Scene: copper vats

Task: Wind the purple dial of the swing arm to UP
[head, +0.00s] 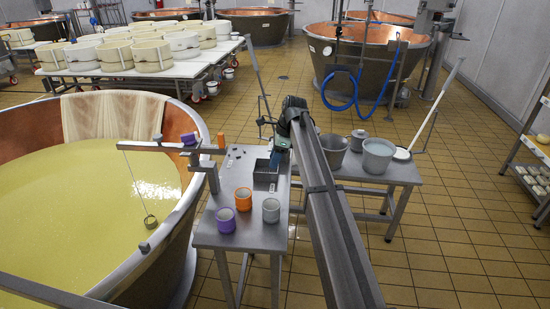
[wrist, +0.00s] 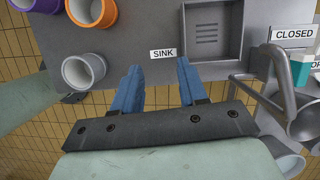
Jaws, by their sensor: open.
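The purple dial (head: 189,139) sits on top of the grey swing arm (head: 165,147), which reaches left over the vat of yellow-green liquid. An orange piece (head: 221,141) stands on the arm to the right of the dial. The dial's marks are too small to read, so I cannot tell its setting. A thin rod with a ring-shaped weight (head: 149,221) hangs from the arm's left end. My gripper (wrist: 158,82) is open, with blue fingers and nothing between them, over the table's right side. In the head view it (head: 279,150) is right of the dial and apart from it.
The grey table (head: 240,240) carries purple (head: 226,220), orange (head: 243,199) and grey (head: 271,210) cups. A small sink (head: 265,171) lies under my gripper; the wrist view shows labels "SINK" (wrist: 163,54) and "CLOSED" (wrist: 294,34). The copper vat (head: 190,225) borders the table's left.

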